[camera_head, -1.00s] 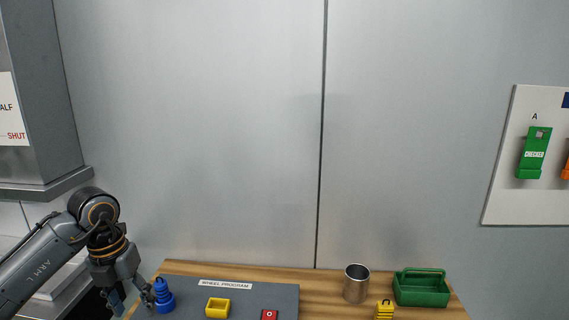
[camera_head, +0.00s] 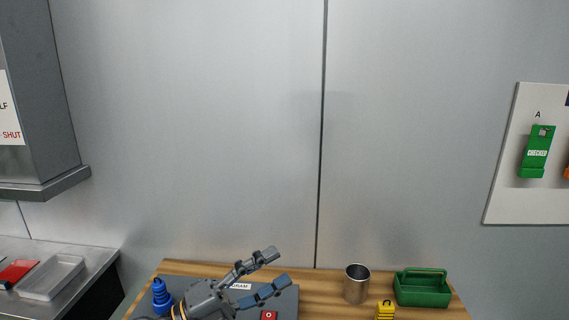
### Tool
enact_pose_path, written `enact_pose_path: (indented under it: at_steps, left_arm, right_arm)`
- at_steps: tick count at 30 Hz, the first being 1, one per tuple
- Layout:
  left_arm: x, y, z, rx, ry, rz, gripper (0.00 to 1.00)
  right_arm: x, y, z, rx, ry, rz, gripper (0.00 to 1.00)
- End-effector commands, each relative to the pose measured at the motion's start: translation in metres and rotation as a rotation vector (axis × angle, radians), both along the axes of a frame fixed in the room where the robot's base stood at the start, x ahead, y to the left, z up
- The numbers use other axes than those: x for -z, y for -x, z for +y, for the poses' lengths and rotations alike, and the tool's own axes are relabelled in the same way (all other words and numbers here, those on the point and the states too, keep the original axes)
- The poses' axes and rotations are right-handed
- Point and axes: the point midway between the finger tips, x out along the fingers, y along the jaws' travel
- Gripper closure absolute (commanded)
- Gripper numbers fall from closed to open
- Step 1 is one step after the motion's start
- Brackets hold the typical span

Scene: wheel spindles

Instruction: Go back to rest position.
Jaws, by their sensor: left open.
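My left gripper (camera_head: 270,271) is low in the head view, over the grey board (camera_head: 287,297) on the wooden table. Its two fingers are spread and point right and slightly up, with nothing between them. It covers much of the "WHEEL PROGRAM" label and the spot behind it. A blue spindle-like piece (camera_head: 161,297) stands upright on the board's left part, left of the gripper and apart from its fingers. My right gripper is not in view.
A metal cup (camera_head: 357,284), a yellow piece (camera_head: 385,310) and a green caddy (camera_head: 422,289) stand on the table's right part. A red block (camera_head: 269,315) is on the board.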

Motion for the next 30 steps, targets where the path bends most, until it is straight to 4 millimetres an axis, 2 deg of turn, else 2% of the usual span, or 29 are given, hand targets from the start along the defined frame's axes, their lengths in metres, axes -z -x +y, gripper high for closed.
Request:
enact_pose_path:
  at_steps: [2, 5, 8, 11, 12, 14, 15, 18, 21, 25, 30]
  left_arm:
    - [-0.006, -0.009, 0.021, -0.125, 0.185, 0.105, 0.47]
    - [0.003, -0.024, 0.06, -0.309, 0.386, 0.268, 0.47]
    - [0.035, -0.033, 0.102, -0.502, 0.544, 0.465, 0.47]
    - [0.087, -0.028, 0.141, -0.7, 0.656, 0.694, 0.47]
    - [0.111, -0.021, 0.155, -0.777, 0.689, 0.792, 0.47]
    - [0.15, -0.005, 0.171, -0.89, 0.722, 0.949, 0.47]
    - [0.176, 0.01, 0.18, -0.961, 0.731, 1.055, 0.47]
    - [0.232, 0.053, 0.192, -1.109, 0.729, 1.303, 0.47]
    - [0.271, 0.096, 0.195, -1.211, 0.698, 1.505, 0.47]
    - [0.303, 0.148, 0.193, -1.297, 0.641, 1.714, 0.47]
    - [0.327, 0.207, 0.186, -1.368, 0.554, 1.937, 0.47]
  right_arm:
    - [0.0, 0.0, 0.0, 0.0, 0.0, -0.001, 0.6]
    - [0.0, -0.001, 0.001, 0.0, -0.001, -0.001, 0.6]
    - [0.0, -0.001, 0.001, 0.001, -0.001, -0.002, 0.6]
    - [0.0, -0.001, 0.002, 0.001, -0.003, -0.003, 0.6]
    - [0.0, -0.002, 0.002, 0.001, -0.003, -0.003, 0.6]
    - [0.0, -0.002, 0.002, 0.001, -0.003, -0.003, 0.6]
    - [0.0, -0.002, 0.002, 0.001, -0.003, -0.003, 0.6]
    - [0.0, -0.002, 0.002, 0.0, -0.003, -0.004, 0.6]
    - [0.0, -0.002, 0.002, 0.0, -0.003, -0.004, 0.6]
    - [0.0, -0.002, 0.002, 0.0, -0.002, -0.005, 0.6]
    - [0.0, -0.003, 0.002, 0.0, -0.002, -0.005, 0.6]
